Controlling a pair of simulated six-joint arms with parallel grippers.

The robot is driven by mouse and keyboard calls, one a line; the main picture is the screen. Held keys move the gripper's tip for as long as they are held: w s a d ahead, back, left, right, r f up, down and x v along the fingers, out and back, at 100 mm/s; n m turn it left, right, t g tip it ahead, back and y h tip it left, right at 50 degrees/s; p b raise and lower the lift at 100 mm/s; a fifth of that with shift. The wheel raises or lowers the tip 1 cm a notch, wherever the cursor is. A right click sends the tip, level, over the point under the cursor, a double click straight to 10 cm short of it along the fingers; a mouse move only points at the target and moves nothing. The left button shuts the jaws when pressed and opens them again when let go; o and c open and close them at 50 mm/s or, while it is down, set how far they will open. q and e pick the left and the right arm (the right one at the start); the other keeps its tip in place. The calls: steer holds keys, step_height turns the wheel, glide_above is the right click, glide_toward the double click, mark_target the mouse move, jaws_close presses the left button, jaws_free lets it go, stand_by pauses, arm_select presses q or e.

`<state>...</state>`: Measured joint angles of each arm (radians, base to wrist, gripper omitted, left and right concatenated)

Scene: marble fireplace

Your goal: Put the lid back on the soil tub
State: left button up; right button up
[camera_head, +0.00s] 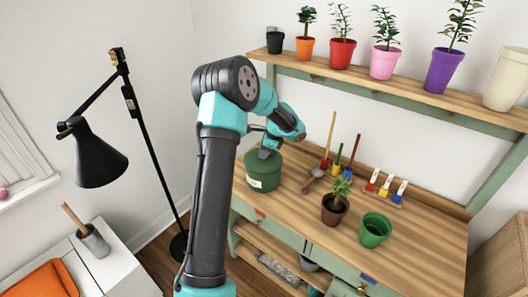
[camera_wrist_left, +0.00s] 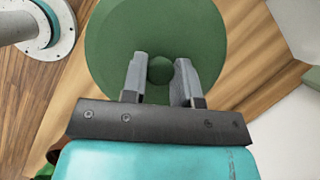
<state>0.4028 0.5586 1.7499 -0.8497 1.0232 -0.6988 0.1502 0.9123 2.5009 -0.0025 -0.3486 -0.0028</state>
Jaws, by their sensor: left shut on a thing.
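The green soil tub (camera_head: 262,178) stands at the left end of the wooden workbench. Its round green lid (camera_wrist_left: 115,45) fills the upper middle of the left wrist view, with a small round knob (camera_wrist_left: 160,70) at its centre. My left gripper (camera_head: 266,152) is over the tub, pointing down. In the left wrist view its two fingers (camera_wrist_left: 160,76) are on either side of the knob, shut on it. The lid is at the tub's top; I cannot tell whether it rests fully on the rim. My right gripper is not in view.
On the bench (camera_head: 300,215) are a potted plant (camera_head: 334,208), an empty green pot (camera_head: 375,230), hand tools (camera_head: 318,172) and a rack of small coloured tools (camera_head: 385,187). A shelf (camera_head: 390,88) with several pots runs above. A black lamp (camera_head: 97,160) stands left.

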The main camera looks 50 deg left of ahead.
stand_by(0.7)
arm_select(q)
steer(key=o, duration=1.5)
steer(key=shift+r, duration=3.45)
steer(key=shift+c, duration=0.2)
jaws_close()
steer(key=shift+f, duration=2.8)
